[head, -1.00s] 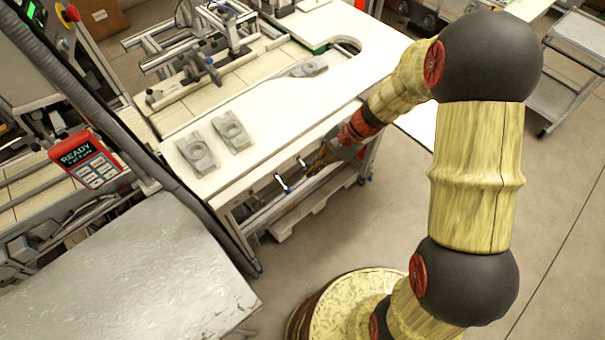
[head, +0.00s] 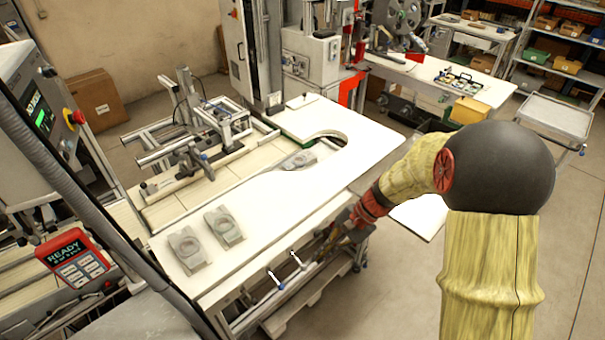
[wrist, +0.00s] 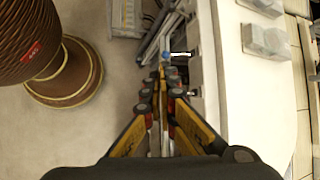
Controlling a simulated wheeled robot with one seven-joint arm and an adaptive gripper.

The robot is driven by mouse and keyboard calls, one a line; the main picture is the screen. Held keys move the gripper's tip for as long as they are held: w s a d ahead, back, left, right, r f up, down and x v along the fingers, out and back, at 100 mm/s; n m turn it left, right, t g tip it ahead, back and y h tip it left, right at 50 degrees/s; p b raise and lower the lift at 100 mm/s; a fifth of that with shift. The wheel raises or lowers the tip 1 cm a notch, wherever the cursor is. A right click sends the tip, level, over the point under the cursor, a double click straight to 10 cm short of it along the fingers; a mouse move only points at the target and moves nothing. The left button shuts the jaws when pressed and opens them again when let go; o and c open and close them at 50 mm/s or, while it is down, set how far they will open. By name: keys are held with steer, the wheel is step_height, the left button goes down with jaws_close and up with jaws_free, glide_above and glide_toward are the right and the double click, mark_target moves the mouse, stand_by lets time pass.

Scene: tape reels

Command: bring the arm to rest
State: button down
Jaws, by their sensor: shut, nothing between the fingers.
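My arm reaches out from the right side of the head view and bends down beside the white workbench (head: 290,212). My gripper (head: 324,254) is low at the bench's near right edge, below the level of the top, partly lost against the frame underneath. In the wrist view my gripper (wrist: 163,75) has its yellow and black fingers brought together, with nothing held between them. The white bench edge runs just to the right of the fingers there.
Grey metal parts (head: 188,249) lie on the bench top, with another (head: 298,160) by its rounded cutout. A red READY panel (head: 75,262) stands at left. Shelves (head: 560,50) and a grey cart (head: 556,118) are at the back right. Floor (head: 385,290) is open right of the bench.

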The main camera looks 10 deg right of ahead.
steer(key=s+d+r+n+h, duration=0.2)
steer(key=s+d+n+h, duration=0.15)
steer(key=s, duration=0.45)
steer(key=s+d+r+n+t+h+b, duration=0.1)
steer(key=s+r+n+t+h+b, duration=0.1)
steer(key=s+r, duration=0.3)
steer(key=s+r+n+t+h+b, duration=0.2)
steer(key=s+r+n+t+b, duration=0.1)
steer(key=r, duration=0.8)
steer(key=shift+s+d+n+t, duration=0.35)
steer(key=shift+s+n+t, duration=0.45)
steer(key=shift+s, duration=0.1)
